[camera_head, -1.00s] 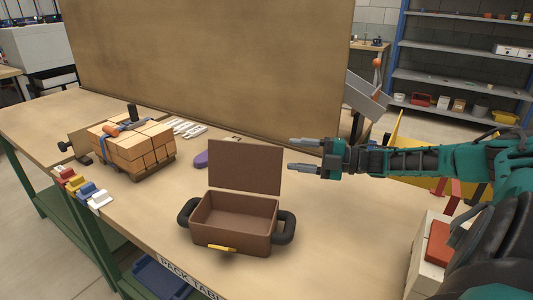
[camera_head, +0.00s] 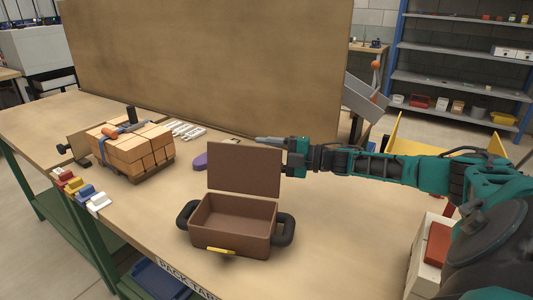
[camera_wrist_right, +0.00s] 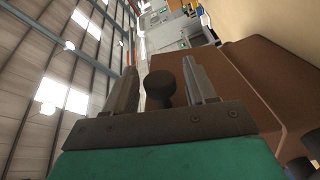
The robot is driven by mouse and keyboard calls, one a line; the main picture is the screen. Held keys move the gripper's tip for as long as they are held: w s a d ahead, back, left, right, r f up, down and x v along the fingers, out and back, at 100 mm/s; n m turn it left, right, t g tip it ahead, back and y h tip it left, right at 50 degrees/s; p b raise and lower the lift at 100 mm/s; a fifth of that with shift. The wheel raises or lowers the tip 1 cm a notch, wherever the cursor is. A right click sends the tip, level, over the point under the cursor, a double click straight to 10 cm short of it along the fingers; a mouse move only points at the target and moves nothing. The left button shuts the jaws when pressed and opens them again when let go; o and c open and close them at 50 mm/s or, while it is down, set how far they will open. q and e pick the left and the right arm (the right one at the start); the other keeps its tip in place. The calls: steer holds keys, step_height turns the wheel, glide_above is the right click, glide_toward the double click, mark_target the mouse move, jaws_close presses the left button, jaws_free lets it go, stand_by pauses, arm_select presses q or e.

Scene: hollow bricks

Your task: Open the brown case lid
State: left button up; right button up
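The brown case (camera_head: 232,243) stands on the table with black handles at both sides and a yellow latch (camera_head: 221,250) in front. Its lid (camera_head: 244,168) stands raised, roughly upright, at the back edge, so the inside shows empty. My right gripper (camera_head: 268,152) is at the upper right of the lid. One finger shows above the lid's top edge; the other is mostly hidden behind the lid. In the wrist view the fingers (camera_wrist_right: 160,85) are apart, with a dark round knob of unclear origin between them. The brown case surface (camera_wrist_right: 250,75) fills the right there. My left gripper is not in view.
Left of the case is a pallet of orange bricks (camera_head: 135,150). A purple object (camera_head: 200,161) lies behind the case. Colored blocks (camera_head: 83,190) line the left edge. A tall brown board (camera_head: 210,65) rises behind. The table right of the case is clear.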

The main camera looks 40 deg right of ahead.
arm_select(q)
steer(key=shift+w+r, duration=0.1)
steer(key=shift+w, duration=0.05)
arm_select(e)
jaws_close()
stand_by(0.4)
steer(key=shift+s+a+r+n, duration=0.2)
steer(key=shift+s+a+n, duration=0.1)
steer(key=shift+n, duration=0.3)
steer(key=shift+s+a+r+n, duration=0.35)
steer(key=shift+a+n, duration=0.15)
steer(key=shift+a, duration=0.05)
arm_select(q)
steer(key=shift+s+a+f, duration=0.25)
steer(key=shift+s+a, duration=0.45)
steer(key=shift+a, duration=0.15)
arm_select(e)
steer(key=shift+d, duration=0.1)
